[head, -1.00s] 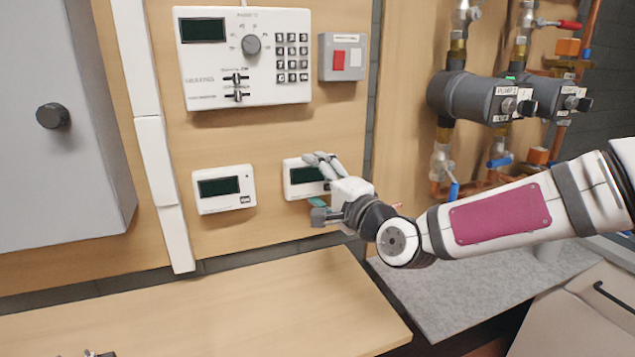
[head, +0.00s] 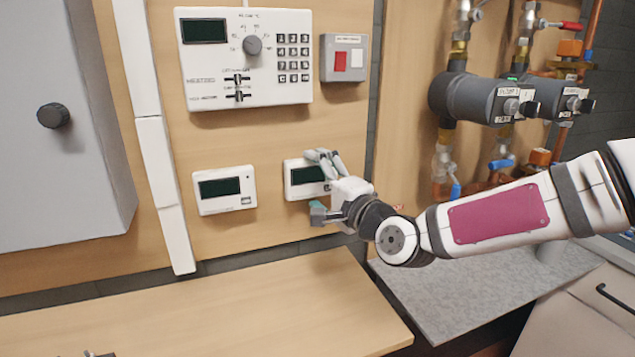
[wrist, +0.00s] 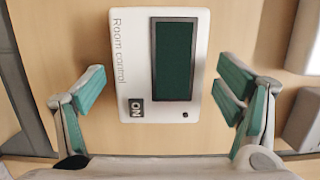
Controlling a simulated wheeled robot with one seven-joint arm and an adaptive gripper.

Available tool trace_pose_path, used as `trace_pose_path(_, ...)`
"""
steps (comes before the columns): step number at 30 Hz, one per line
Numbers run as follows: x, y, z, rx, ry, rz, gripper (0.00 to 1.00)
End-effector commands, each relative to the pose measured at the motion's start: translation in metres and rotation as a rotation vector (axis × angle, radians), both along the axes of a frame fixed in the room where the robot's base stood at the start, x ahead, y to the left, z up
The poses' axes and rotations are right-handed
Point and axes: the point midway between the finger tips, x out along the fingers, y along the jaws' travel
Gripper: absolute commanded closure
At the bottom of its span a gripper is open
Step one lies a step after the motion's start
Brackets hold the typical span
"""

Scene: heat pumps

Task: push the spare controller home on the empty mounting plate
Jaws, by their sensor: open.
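The controller in front of my gripper is a small white unit (head: 296,178) with a dark screen, at the right of the lower wall area in the head view. In the wrist view this controller (wrist: 142,124) shows a green screen, an ON button and "Room control" lettering. My gripper (head: 320,184) is open around it, one finger above and one below. In the wrist view the fingers of my gripper (wrist: 162,92) stand apart from its two edges. The mounting plate is not visible behind it, and I cannot tell whether the controller sits flush.
A similar controller (head: 224,207) is on the wall to the left. The large control panel (head: 215,75) and a grey switch box (head: 328,64) are above. A wooden worktop (head: 230,310) lies below, mostly clear. Pumps (head: 465,98) and pipes are at the right.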

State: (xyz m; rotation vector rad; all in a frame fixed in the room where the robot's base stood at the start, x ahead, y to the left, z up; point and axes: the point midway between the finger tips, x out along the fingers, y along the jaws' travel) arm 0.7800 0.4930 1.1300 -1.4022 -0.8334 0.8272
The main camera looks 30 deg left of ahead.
Motion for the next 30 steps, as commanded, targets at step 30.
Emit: trace_pose_path(30, -0.031, -0.036, 0.001, -0.001, 0.000, 0.000, 0.15)
